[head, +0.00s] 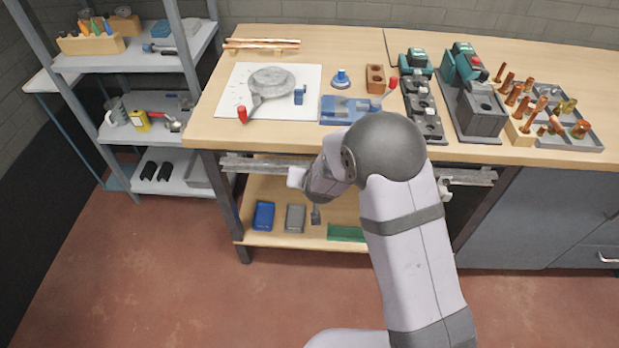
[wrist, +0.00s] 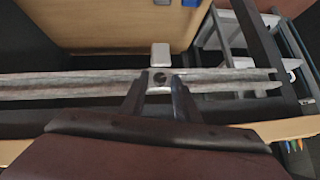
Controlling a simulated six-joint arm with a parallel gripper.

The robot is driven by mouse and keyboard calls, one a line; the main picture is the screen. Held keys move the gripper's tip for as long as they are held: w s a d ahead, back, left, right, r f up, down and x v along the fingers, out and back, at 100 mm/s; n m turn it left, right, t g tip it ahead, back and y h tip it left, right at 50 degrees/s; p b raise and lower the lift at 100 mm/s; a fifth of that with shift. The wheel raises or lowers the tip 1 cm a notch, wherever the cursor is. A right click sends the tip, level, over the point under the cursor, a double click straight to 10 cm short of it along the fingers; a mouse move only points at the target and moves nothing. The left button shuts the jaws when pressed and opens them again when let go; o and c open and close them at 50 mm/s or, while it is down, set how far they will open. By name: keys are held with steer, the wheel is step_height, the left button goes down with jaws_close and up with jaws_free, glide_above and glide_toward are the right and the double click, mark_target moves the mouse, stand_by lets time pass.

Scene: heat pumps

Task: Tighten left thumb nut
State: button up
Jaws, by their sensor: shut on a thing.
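A pale grey rail (head: 250,164) runs along the front of the workbench below its top; it also crosses the wrist view (wrist: 60,86). A white block (wrist: 160,54) sits on the rail, with a small dark round piece (wrist: 160,79), which looks like the left thumb nut, at its face. My gripper (wrist: 160,88) has its two dark fingers on either side of this piece, shut on it. The nut's shape is mostly hidden and too small to make out. In the head view my arm covers the middle of the rail; the right part of the rail (head: 475,177) shows.
The bench top holds a white sheet with a round grey part (head: 271,81), a blue fixture (head: 345,110), green-and-black tools (head: 464,65) and a tray of copper fittings (head: 585,130). A lower shelf (head: 270,238) holds small boxes. A grey rack (head: 180,125) stands left.

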steer(key=shift+w+d+r+m+y+b, duration=0.2)
steer(key=shift+d+m+y+b, duration=0.1)
steer(key=shift+b, duration=2.5)
steer(key=o, duration=0.6)
steer(key=shift+s+f, duration=0.15)
steer(key=p+v, duration=0.2)
steer(key=v, duration=0.3)
steer(key=shift+s, duration=0.1)
